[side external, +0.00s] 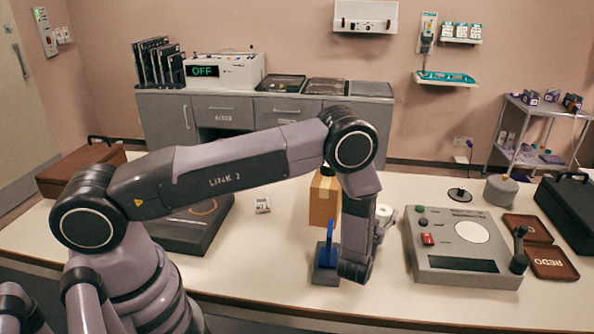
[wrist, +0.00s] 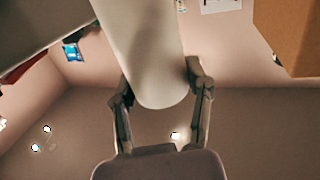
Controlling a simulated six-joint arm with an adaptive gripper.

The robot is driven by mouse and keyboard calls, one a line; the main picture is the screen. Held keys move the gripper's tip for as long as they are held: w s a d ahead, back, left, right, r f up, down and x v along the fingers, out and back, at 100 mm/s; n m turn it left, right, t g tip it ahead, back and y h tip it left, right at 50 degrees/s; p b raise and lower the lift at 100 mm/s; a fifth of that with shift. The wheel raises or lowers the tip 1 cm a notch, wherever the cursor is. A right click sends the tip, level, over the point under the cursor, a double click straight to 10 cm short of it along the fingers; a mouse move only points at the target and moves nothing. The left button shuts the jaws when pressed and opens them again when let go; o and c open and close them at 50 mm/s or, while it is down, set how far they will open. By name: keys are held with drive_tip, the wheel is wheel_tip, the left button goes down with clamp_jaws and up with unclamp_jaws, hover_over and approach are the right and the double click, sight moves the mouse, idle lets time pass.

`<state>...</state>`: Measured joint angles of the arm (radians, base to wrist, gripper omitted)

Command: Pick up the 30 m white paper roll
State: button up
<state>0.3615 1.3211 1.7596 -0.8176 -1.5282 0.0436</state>
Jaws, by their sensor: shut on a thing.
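The white paper roll (side external: 384,213) shows in the side view as a small pale cylinder just right of my wrist, partly hidden by my arm. In the wrist view the white roll (wrist: 150,55) is a large smooth cylinder running from the top edge down between the fingers. My gripper (wrist: 159,75) is shut on it, one finger on each side. In the side view my gripper (side external: 379,234) is mostly hidden behind my wrist. I cannot tell whether the roll touches the table. No length marking is readable on it.
A cardboard box (side external: 323,200) and a blue-and-grey stand (side external: 326,264) are close left of my wrist. A grey control console (side external: 455,267) stands close on the right. Brown trays (side external: 552,262) lie beyond it. The table (side external: 270,245) is bare left of the stand.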

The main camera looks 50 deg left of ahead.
drive_tip(key=c, duration=0.4)
